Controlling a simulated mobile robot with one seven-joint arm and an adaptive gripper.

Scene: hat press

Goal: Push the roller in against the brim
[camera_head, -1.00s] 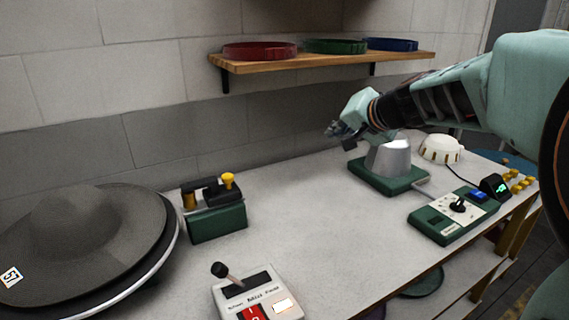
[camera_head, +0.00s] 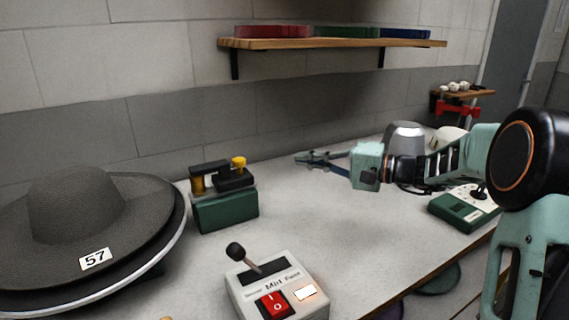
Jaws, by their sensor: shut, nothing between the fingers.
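The roller unit (camera_head: 224,211) stands on the bench right of the hat, with a green base and a black slide on top. Its brass roller (camera_head: 197,181) is at the left end, and a yellow knob (camera_head: 238,162) is at the right. The dark grey hat (camera_head: 90,205), labelled 57, lies on a round plate; its brim (camera_head: 150,187) is left of the roller, with a small gap apparent between them. My gripper (camera_head: 312,159) is shut and empty, low over the back of the bench, pointing left, to the right of the knob and apart from it.
A control box (camera_head: 273,287) with a black lever and red switch stands in front of the roller unit. A shelf (camera_head: 335,43) with coloured bands hangs above. A metal dome (camera_head: 405,138) and a green control box (camera_head: 463,210) are at right. The bench middle is clear.

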